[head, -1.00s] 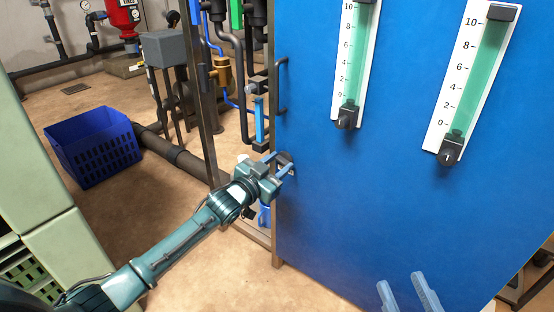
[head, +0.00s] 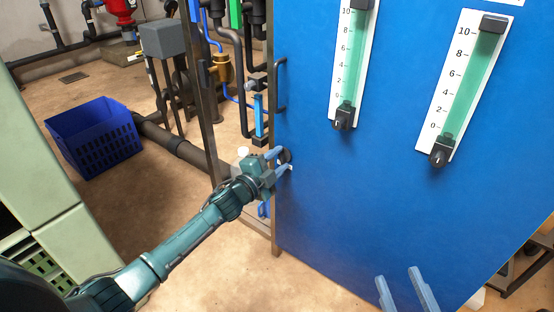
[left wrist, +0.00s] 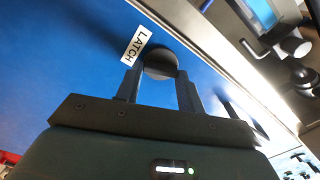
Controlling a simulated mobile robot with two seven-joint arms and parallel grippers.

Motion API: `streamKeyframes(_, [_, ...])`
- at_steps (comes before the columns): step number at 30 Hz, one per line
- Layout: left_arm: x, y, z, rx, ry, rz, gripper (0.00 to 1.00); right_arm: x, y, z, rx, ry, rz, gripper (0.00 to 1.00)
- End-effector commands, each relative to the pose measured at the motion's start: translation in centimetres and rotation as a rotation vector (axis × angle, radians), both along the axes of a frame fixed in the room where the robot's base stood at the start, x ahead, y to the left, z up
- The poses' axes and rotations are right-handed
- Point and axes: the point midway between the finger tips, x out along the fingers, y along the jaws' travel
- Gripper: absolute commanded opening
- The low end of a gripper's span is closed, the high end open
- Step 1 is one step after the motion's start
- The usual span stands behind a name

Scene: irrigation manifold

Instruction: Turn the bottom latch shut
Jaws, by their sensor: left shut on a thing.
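The bottom latch (head: 286,156) is a small dark round knob low on the left edge of the blue door (head: 330,200). In the left wrist view the latch (left wrist: 160,60) is a dark disc beside a white label reading LATCH (left wrist: 136,46). My left gripper (head: 281,161) is at the knob. In the left wrist view its fingers (left wrist: 159,82) lie on either side of the knob and are shut on it. The fingers partly hide the knob, so its turn angle cannot be told. My right gripper (head: 402,278) is open and empty at the bottom, in front of the door.
A dark door handle (head: 281,85) sits above the latch. Two green flow gauges (head: 352,65) (head: 468,85) are on the door. Pipes and a metal frame post (head: 207,120) stand left of it. A blue crate (head: 95,140) is on the floor at left.

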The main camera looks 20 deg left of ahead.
Motion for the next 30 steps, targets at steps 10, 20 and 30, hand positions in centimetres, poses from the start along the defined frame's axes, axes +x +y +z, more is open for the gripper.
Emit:
streamKeyframes(10, [-0.02,-0.04,-0.19,0.246,-0.089,0.000,0.15,0.01,0.01,-0.49,-0.001,0.011,-0.001,0.36])
streamKeyframes(20, [-0.02,-0.03,-0.20,0.360,-0.131,0.000,0.15,-0.04,0.05,-0.07,0.008,0.006,0.000,0.36])
streamKeyframes(30, [-0.02,-0.03,-0.19,0.382,-0.139,0.000,0.15,-0.08,0.09,0.04,0.011,0.005,0.001,0.36])
